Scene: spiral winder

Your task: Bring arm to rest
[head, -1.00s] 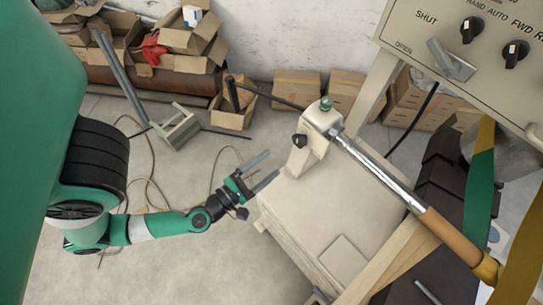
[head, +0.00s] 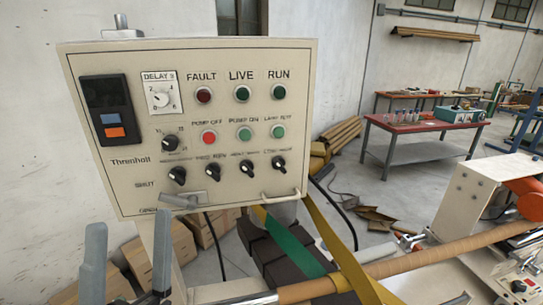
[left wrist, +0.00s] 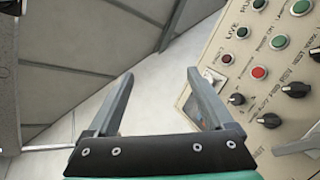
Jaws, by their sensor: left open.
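My left gripper (head: 130,222) shows at the lower left of the head view, in front of and below the left part of the control panel (head: 130,180). Its two grey fingers point up and stand apart with nothing between them. In the left wrist view, the gripper (left wrist: 159,73) is open and empty, with the control panel (left wrist: 240,100) to its right. The rest of my left arm is out of the head view. My right gripper is in neither view.
The panel carries several knobs, coloured buttons and a handle (head: 282,196). Green and yellow belts (head: 345,255) hang below it, by a long brown roll (head: 440,250). Boxes (head: 205,232) stand behind. A red-topped table (head: 405,123) stands at the back right.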

